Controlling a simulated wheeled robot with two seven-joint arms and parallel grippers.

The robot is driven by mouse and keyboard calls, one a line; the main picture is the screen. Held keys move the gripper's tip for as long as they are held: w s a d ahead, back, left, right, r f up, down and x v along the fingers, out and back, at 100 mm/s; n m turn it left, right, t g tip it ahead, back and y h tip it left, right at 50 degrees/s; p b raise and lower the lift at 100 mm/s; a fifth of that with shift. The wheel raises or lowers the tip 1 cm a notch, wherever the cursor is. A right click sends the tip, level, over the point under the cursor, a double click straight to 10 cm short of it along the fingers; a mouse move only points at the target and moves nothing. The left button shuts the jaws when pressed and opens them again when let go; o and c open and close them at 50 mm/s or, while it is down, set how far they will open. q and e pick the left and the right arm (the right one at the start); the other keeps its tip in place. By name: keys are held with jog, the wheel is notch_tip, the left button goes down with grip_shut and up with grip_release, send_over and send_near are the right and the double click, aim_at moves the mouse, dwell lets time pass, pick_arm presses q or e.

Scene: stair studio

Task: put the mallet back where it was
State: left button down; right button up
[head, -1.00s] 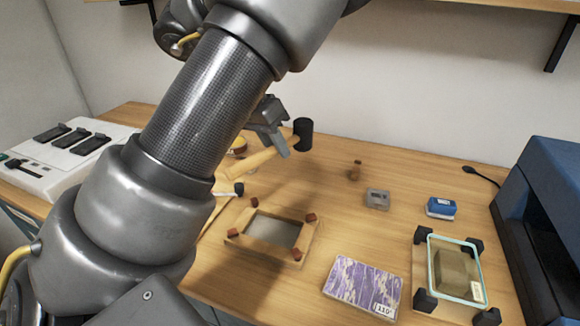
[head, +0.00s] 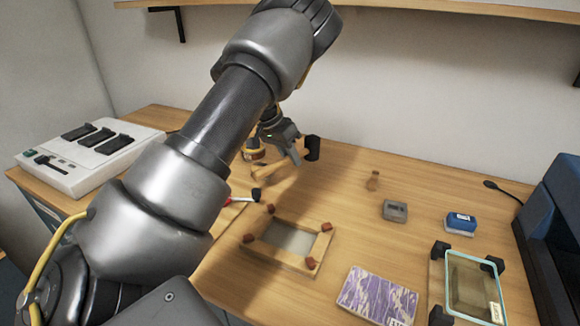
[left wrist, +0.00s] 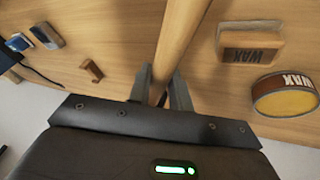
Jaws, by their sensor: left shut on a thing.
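My left gripper (head: 294,150) is shut on the wooden handle of the mallet near its black head (head: 312,148). The pale handle (head: 266,173) points down and left in the head view, partly hidden by my arm. In the left wrist view the handle (left wrist: 180,35) runs between the two fingers (left wrist: 163,88), with the head out of sight. The mallet appears to be held over the back of the wooden bench; its exact height is unclear. My right gripper is not in view.
A wax tin (left wrist: 287,95) and a wax block (left wrist: 250,43) lie beside the handle. A wooden frame with red corner blocks (head: 315,248), a wooden peg (head: 373,181), a grey box (head: 395,210), a blue stamp (head: 460,223) and a purple patterned block (head: 378,296) stand nearer or rightward.

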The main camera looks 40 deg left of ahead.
pick_arm(q)
jog(key=shift+w+a+f, duration=0.15)
jog(key=shift+a+f, duration=0.05)
jog(key=shift+f, duration=0.15)
notch_tip(320, 180, down, 3)
jog(key=shift+r, duration=0.15)
jog(key=shift+w+a+f, duration=0.1)
jog(key=shift+f, duration=0.15)
jog(key=shift+f, duration=0.1)
jog(key=c, duration=1.3)
grip_release()
